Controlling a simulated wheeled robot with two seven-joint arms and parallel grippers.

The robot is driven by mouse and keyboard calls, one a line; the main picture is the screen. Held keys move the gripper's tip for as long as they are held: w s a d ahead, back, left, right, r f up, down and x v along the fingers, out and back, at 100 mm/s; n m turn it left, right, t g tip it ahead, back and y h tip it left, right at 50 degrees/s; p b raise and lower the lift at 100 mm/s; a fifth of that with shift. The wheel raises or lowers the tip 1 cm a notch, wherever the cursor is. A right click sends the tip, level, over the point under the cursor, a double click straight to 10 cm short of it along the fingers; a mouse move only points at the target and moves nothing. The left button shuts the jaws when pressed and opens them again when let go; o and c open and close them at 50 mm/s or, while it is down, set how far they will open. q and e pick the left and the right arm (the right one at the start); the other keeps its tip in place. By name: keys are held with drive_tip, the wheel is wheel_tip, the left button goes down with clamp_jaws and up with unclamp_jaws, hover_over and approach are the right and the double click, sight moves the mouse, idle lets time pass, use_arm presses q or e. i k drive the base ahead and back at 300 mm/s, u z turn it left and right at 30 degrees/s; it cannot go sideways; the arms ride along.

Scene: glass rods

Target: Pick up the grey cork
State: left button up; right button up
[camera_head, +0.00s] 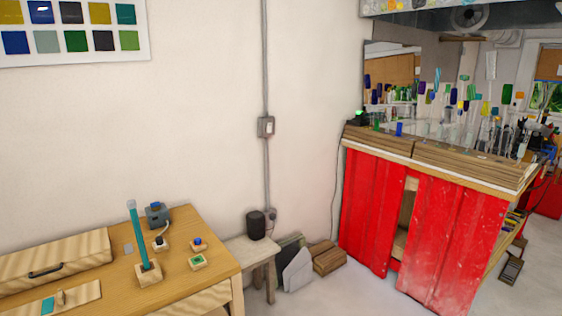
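No gripper of mine is in view. On the wooden table (205,288) at lower left, a tall teal glass rod (139,238) stands upright in a wooden block (148,274). A small pale grey-white piece (160,240) sits on a dark-edged block behind the rod; I cannot tell whether it is the grey cork. A small block with a blue top (198,243) and one with a green top (197,261) stand to the right. No thing is clearly a grey cork at this size.
A wooden case with a dark handle (55,258) fills the table's back left. A grey-blue device (157,214) stands at the back. A low stool (252,255) holds a black cylinder (256,225). A red-panelled workbench (450,240) stands at right, with floor between.

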sight(132, 205)
drive_tip(key=z, duration=0.05)
drive_tip(key=i, duration=0.75)
drive_tip(key=u, duration=0.8)
drive_tip(key=i, duration=0.45)
drive_tip(key=u, duration=0.25)
